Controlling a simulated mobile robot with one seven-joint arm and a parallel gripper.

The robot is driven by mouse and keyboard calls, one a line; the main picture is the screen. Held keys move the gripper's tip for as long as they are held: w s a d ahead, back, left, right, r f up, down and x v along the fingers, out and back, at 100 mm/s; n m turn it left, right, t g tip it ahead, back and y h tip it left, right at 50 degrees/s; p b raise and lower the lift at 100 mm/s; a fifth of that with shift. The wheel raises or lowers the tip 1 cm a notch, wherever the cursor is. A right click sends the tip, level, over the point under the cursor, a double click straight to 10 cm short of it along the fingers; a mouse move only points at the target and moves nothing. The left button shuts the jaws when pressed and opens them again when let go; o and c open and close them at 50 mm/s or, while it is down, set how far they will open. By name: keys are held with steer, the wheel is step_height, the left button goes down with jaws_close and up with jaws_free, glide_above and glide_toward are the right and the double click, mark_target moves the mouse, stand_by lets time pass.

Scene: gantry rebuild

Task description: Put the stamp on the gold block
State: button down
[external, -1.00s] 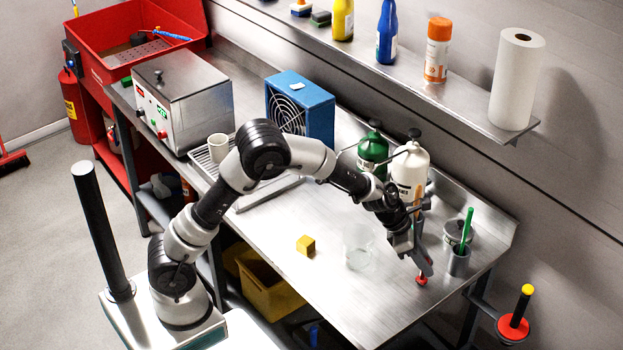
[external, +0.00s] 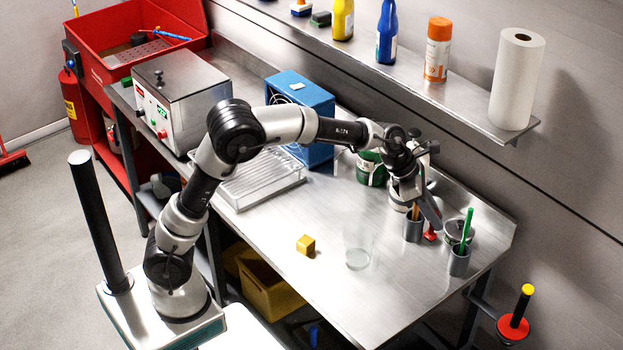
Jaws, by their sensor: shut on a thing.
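The gold block (external: 306,246) is a small yellow cube on the bare steel bench, left of a clear glass. The stamp (external: 430,236) shows as a small red piece at the tips of my gripper (external: 431,224). My gripper is shut on the stamp and holds it over the right part of the bench, well to the right of the gold block. The fingers hide most of the stamp. The stamp seems to be off the bench top.
A clear glass (external: 357,257) stands between the block and my gripper. Grey cups (external: 412,230) (external: 459,264) and a metal tin (external: 452,231) stand close to my gripper. The bench front around the block is clear.

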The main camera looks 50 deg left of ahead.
step_height(320, 180, up, 2)
steer(key=s+a+m, duration=0.1)
steer(key=s+a, duration=0.2)
steer(key=a, duration=0.6)
steer(key=s+a+m, duration=0.1)
steer(key=s+a, duration=0.1)
steer(key=a, duration=0.8)
steer(key=s+a+m+g+h+p, duration=0.1)
steer(key=s+a+m+g+p, duration=0.1)
steer(key=s+a, duration=0.9)
steer(key=shift+m, duration=0.3)
steer(key=shift+f+b, duration=1.1)
steer(key=shift+f, duration=6.5)
